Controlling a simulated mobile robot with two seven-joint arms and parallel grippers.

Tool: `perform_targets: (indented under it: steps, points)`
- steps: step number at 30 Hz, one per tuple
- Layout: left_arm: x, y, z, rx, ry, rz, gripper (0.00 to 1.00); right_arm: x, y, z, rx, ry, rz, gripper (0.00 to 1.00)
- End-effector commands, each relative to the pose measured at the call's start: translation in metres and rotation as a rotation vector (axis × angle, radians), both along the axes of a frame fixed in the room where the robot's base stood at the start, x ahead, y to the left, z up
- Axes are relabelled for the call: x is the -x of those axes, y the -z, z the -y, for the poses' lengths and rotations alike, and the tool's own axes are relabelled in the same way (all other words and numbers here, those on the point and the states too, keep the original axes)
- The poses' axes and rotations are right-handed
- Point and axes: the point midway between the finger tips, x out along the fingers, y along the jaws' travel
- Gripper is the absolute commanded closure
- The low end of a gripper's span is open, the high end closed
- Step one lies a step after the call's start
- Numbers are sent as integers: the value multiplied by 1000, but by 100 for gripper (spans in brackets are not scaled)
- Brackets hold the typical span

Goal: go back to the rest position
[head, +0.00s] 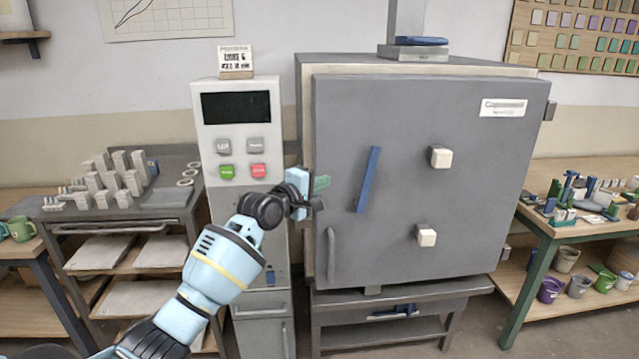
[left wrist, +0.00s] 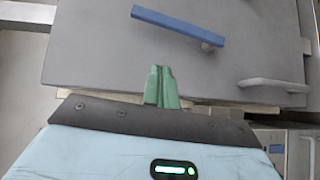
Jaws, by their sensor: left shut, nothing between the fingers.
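My left arm reaches in from the lower left of the head view. Its gripper (head: 322,184) is in front of the left edge of the grey kiln door, a little left of the blue door handle (head: 368,180). In the left wrist view the green fingers (left wrist: 161,86) are together and hold nothing. The kiln door (head: 400,240) is closed. The blue handle also shows in the left wrist view (left wrist: 178,25), apart from the fingers. My right gripper is not in view.
A control panel (head: 240,140) with several buttons stands left of the kiln, behind my arm. A cart (head: 130,215) with grey blocks is at the left. A table (head: 560,228) with small items on top and buckets below is at the right.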

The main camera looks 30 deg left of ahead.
Motion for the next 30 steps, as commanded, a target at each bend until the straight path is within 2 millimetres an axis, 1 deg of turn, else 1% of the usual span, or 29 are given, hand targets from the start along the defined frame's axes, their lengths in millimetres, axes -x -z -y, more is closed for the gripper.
perform_targets:
  steps: [14,17,20,23,24,26,27,29,30]
  points:
    - [1,1,0,-1,0,-1,100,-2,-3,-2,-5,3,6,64]
    - [2,7,1,-11,1,-6,100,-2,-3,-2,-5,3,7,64]
    - [9,33,7,-59,6,-22,100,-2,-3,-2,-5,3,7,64]
    - [26,81,19,-158,19,-50,100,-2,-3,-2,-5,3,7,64]
    - [35,104,24,-209,27,-62,100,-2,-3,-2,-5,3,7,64]
    - [53,139,32,-290,41,-79,100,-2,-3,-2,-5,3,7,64]
    - [65,161,38,-344,52,-89,100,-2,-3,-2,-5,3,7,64]
    - [86,193,45,-427,71,-105,100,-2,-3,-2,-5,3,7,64]
    - [101,214,50,-481,85,-116,100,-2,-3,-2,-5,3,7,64]
